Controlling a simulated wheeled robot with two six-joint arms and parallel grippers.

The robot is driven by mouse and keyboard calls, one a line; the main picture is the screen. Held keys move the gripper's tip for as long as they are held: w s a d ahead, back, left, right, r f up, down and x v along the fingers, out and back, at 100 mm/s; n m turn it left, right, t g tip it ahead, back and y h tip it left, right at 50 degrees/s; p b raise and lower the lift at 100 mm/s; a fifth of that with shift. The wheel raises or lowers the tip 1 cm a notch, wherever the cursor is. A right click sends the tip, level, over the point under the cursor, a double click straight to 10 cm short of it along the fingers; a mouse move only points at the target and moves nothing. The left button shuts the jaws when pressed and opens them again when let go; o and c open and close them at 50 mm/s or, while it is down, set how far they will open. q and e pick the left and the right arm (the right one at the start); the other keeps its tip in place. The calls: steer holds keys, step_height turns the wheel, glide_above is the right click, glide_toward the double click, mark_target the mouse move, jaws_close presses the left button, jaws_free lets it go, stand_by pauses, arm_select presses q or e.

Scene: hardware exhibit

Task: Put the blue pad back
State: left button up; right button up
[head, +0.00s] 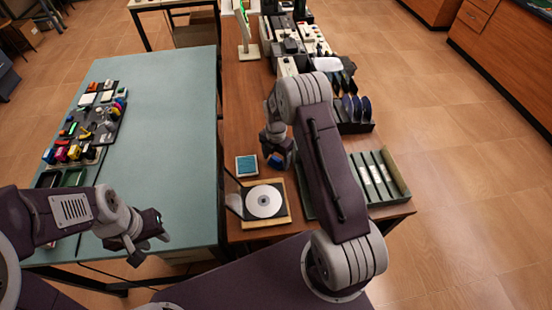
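A small square blue pad with a pale rim (246,166) lies flat on the brown wooden table, behind the disc tray. My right gripper (277,160) is low over the same table, just to the right of the pad and apart from it. A small blue patch shows at its fingertips; I cannot tell whether it is a held thing or part of the gripper. My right arm hides part of the table behind it. My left gripper (148,240) hangs near the front right corner of the green table, with nothing visible in it; its finger gap is unclear.
A wooden tray with a white disc (265,201) stands in front of the pad. A slotted rack (376,178) and dark upright discs (356,108) are at right. The green table (165,120) is mostly clear, with a tray of colourful small items (101,113) at left.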

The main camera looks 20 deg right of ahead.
mark_target(276, 158)
steer(key=shift+r, duration=0.2)
step_height(276, 158, up, 12)
steer(key=s+a+m, duration=0.2)
steer(key=s+m, duration=0.8)
steer(key=m, duration=0.2)
steer(key=s+a+r+m+t, duration=0.1)
steer(key=s+a+m, duration=0.2)
steer(key=s+m, duration=0.7)
steer(key=shift+a+r+m, duration=0.25)
steer(key=shift+a+m, duration=0.1)
steer(key=shift+m, duration=0.85)
steer(key=shift+s, duration=0.15)
